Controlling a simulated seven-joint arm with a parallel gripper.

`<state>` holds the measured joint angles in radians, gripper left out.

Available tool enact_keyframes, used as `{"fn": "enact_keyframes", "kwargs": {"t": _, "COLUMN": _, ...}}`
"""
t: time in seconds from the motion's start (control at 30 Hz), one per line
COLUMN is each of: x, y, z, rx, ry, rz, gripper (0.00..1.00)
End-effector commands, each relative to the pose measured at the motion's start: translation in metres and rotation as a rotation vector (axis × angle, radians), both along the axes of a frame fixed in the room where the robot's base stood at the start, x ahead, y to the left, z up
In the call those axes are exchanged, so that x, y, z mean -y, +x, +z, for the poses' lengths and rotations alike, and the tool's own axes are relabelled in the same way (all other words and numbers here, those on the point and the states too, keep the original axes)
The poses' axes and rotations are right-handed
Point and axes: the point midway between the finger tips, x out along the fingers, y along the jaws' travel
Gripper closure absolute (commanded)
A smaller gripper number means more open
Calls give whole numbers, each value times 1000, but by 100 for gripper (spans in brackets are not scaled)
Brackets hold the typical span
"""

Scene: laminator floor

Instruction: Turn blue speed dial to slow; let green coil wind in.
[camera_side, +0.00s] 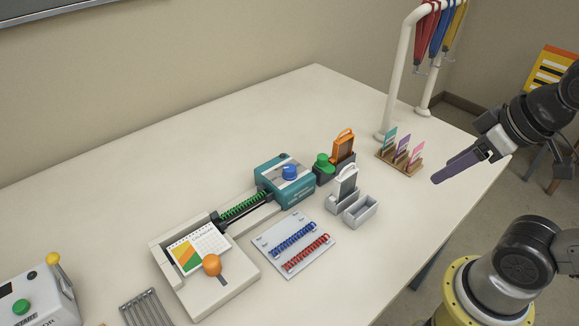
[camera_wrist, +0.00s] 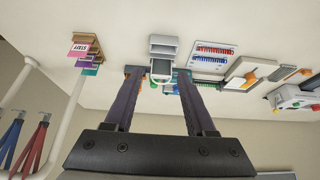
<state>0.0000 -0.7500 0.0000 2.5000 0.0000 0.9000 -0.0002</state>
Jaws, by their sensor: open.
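The blue speed dial (camera_side: 289,172) sits on top of a teal drive box (camera_side: 285,181) in the middle of the table in the side view. The green coil (camera_side: 243,206) lies along a dark rod between that box and a cream binding base (camera_side: 216,296). A calendar (camera_side: 200,248) with a printed cover lies on the base, near an orange knob (camera_side: 212,265). My gripper (camera_side: 437,179) is open and empty, held to the right of the dial and apart from it.
A white plate (camera_side: 275,265) carries a blue and a red coil. Grey holders (camera_side: 358,208) and a green button unit with an orange-handled piece (camera_side: 343,146) stand right of the box. A card rack (camera_side: 399,158) and white strap rail (camera_side: 393,90) stand farther right. The back of the table is clear.

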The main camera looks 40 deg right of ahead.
Motion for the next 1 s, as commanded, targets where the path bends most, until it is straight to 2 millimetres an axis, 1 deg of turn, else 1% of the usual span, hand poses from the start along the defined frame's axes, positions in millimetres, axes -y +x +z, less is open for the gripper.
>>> {"fn": "enact_keyframes", "kwargs": {"t": 0.03, "x": 0, "y": 0, "z": 0, "rx": 0, "ry": -3, "rz": 5, "gripper": 33}}
{"fn": "enact_keyframes", "kwargs": {"t": 0.07, "x": 0, "y": 0, "z": 0, "rx": 0, "ry": -7, "rz": 12, "gripper": 28}}
{"fn": "enact_keyframes", "kwargs": {"t": 0.1, "x": 0, "y": 0, "z": 0, "rx": 0, "ry": -15, "rz": 27, "gripper": 26}}
{"fn": "enact_keyframes", "kwargs": {"t": 0.17, "x": -1, "y": 0, "z": 1, "rx": 1, "ry": -30, "rz": 65, "gripper": 26}}
{"fn": "enact_keyframes", "kwargs": {"t": 0.27, "x": -6, "y": 10, "z": 18, "rx": 37, "ry": -63, "rz": 165, "gripper": 26}}
{"fn": "enact_keyframes", "kwargs": {"t": 0.3, "x": -8, "y": 18, "z": 27, "rx": 50, "ry": -78, "rz": 215, "gripper": 26}}
{"fn": "enact_keyframes", "kwargs": {"t": 0.37, "x": -13, "y": 34, "z": 40, "rx": 60, "ry": -97, "rz": 289, "gripper": 26}}
{"fn": "enact_keyframes", "kwargs": {"t": 0.4, "x": -16, "y": 45, "z": 47, "rx": 63, "ry": -107, "rz": 337, "gripper": 26}}
{"fn": "enact_keyframes", "kwargs": {"t": 0.47, "x": -21, "y": 64, "z": 57, "rx": 66, "ry": -120, "rz": 406, "gripper": 26}}
{"fn": "enact_keyframes", "kwargs": {"t": 0.53, "x": -26, "y": 90, "z": 66, "rx": 65, "ry": -134, "rz": 487, "gripper": 26}}
{"fn": "enact_keyframes", "kwargs": {"t": 0.57, "x": -29, "y": 103, "z": 68, "rx": 63, "ry": -138, "rz": 522, "gripper": 26}}
{"fn": "enact_keyframes", "kwargs": {"t": 0.63, "x": -34, "y": 133, "z": 71, "rx": 58, "ry": -143, "rz": 600, "gripper": 26}}
{"fn": "enact_keyframes", "kwargs": {"t": 0.73, "x": -41, "y": 179, "z": 65, "rx": 45, "ry": -140, "rz": 698, "gripper": 26}}
{"fn": "enact_keyframes", "kwargs": {"t": 0.8, "x": -44, "y": 210, "z": 53, "rx": 32, "ry": -130, "rz": 752, "gripper": 26}}
{"fn": "enact_keyframes", "kwargs": {"t": 0.87, "x": -46, "y": 233, "z": 40, "rx": 16, "ry": -115, "rz": 782, "gripper": 26}}
{"fn": "enact_keyframes", "kwargs": {"t": 0.9, "x": -47, "y": 246, "z": 29, "rx": 4, "ry": -102, "rz": 794, "gripper": 26}}
{"fn": "enact_keyframes", "kwargs": {"t": 1.0, "x": -48, "y": 267, "z": 3, "rx": -36, "ry": -66, "rz": 790, "gripper": 26}}
